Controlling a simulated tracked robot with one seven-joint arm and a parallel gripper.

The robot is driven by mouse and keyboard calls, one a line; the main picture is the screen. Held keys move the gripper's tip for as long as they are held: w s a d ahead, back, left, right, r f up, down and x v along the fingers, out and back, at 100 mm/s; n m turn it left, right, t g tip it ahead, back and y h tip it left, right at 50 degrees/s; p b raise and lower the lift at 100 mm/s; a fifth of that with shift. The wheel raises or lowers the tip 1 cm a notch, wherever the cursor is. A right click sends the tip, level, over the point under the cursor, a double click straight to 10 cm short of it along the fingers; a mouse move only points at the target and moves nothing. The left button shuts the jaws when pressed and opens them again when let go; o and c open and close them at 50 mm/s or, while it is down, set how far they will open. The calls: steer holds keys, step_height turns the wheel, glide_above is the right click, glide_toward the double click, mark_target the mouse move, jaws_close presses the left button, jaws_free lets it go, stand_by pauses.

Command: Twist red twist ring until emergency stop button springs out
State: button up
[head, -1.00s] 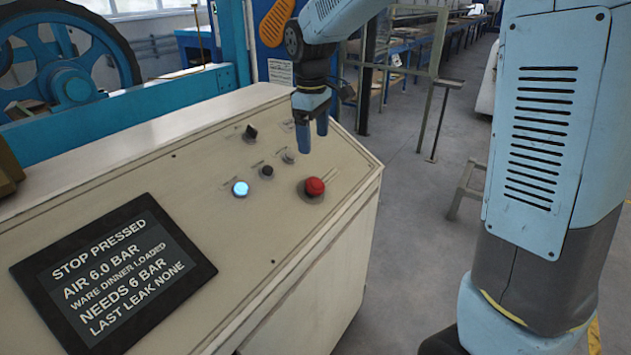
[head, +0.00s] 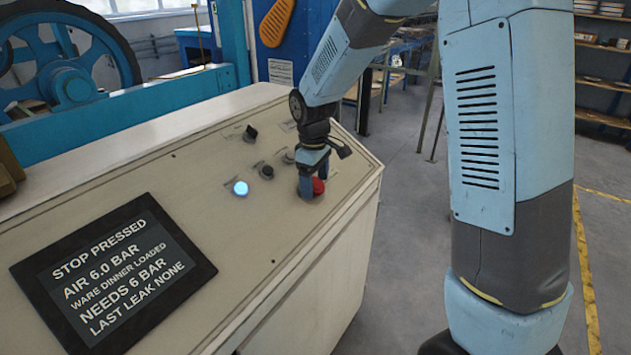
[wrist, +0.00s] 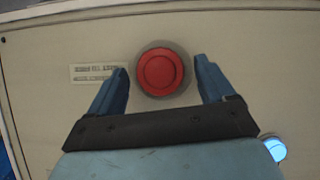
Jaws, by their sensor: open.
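The red emergency stop button with its red twist ring (head: 319,186) sits near the right end of the sloped cream panel. In the wrist view the red button (wrist: 160,72) shows as a round red head on a grey collar, between my two blue fingers and slightly beyond their tips. My gripper (head: 312,186) is open, pointing down at the panel, with a finger on either side of the button. Gaps show between each finger and the red head in the wrist view. In the head view one finger partly hides the button.
A lit blue-white button (head: 240,188), a black knob (head: 266,171) and a black selector (head: 250,133) lie left of the gripper. A dark screen (head: 113,270) reads "STOP PRESSED" and "AIR 6.0 BAR". A small label (wrist: 97,72) is beside the button.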

steer(key=shift+f, duration=0.25)
steer(key=shift+c, duration=0.5)
steer(key=c, duration=1)
steer(key=shift+m, duration=0.3)
